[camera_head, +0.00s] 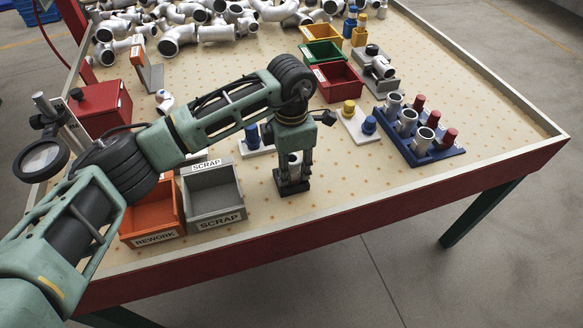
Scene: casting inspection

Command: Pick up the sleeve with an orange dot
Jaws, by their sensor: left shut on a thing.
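My left gripper (291,182) points down just above or at the tabletop, right of the grey scrap bin. It is shut on a small light-grey piece (294,160) that looks like a sleeve, mostly hidden by the fingers. I cannot see an orange dot on it. Several grey metal sleeves (407,122) stand upright in a blue rack (441,156) beside red plugs, on the right of the table. No orange dot shows on them at this size. My right gripper is not in view.
A grey scrap bin (214,217) and an orange rework bin (153,238) stand left of the gripper. Red and green bins and pipe castings are farther back. The front right tabletop is clear.

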